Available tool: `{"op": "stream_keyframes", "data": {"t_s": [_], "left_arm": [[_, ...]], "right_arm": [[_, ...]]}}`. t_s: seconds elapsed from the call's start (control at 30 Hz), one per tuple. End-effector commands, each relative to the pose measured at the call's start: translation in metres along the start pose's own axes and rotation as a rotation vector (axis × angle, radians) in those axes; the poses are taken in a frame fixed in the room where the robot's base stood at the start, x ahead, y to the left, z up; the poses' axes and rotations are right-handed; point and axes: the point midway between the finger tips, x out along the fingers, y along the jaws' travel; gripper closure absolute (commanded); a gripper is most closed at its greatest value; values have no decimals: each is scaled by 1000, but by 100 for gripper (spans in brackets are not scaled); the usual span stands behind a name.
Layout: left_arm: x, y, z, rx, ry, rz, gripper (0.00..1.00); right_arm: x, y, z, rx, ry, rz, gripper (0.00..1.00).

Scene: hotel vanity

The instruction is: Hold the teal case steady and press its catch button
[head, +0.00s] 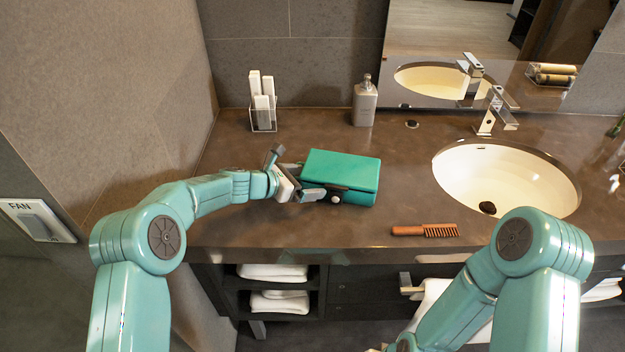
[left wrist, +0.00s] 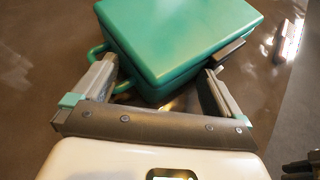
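The teal case (head: 342,170) lies shut on the brown counter left of the sink. It also fills the upper middle of the left wrist view (left wrist: 180,40), with a teal loop handle on its left side. A small pale round button (head: 335,199) shows low on its front. My left gripper (head: 303,181) is at the case's left front corner. In the left wrist view its fingers (left wrist: 165,78) are spread wide, one near the handle, the other along the front. I cannot tell whether they touch the case. My right arm shows at lower right; its gripper is out of sight.
A wooden comb (head: 425,231) lies on the counter in front and to the right. The sink (head: 506,172) is farther right. A soap bottle (head: 364,102) and a clear holder (head: 262,113) with white items stand behind. The counter between the case and the sink is clear.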

Motion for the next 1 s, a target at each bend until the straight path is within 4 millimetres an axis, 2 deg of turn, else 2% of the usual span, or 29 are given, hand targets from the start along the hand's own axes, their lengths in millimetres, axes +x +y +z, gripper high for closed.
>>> {"op": "stream_keyframes", "data": {"t_s": [0.03, 0.07, 1.0], "left_arm": [[7, -7, -19, -21, 27, -14, 17], [7, -7, -19, -21, 27, -13, 17], [6, -5, -21, -23, 27, -11, 18]], "right_arm": [[2, 1, 0, 0, 0, 0, 90], [2, 1, 0, 0, 0, 0, 100], [2, 1, 0, 0, 0, 0, 100]]}}
